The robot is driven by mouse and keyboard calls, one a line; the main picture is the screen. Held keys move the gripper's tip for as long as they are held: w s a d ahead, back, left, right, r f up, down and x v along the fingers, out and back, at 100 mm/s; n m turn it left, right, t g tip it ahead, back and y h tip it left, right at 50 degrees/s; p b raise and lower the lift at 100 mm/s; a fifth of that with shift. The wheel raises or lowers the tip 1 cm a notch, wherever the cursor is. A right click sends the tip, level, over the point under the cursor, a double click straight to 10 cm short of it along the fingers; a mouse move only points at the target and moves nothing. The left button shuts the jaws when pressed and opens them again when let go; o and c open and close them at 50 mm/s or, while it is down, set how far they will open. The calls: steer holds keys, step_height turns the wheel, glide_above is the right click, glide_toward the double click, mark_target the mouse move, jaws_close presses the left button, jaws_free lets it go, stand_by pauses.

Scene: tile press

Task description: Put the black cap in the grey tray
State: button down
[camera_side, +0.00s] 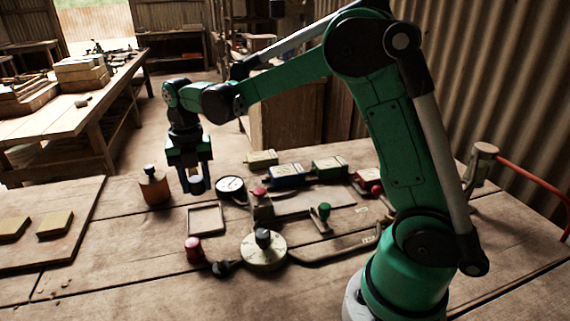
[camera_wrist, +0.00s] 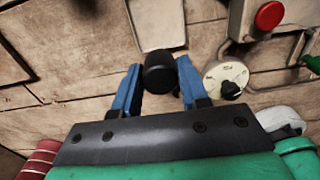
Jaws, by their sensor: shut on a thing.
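The black cap (camera_wrist: 160,72) is held between the two blue fingers of my gripper (camera_wrist: 162,90). In the side view my gripper (camera_side: 196,186) points down and is shut on the cap, whose dark end shows between the fingertips. The grey tray (camera_side: 206,234) is a shallow square with a raised rim on the bench. It lies just below and slightly right of my gripper in the side view and looks empty. The exact height of the cap over the bench is hard to tell.
An orange-brown jar (camera_side: 154,189) stands left of my gripper, and a round gauge (camera_side: 230,186) stands to its right. A board with tiles (camera_side: 75,240) lies left.

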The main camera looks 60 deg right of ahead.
mark_target(206, 226)
step_height(206, 226, down, 9)
steer(key=shift+r, duration=0.15)
stand_by(0.4)
steer(key=c, duration=0.7)
jaws_free()
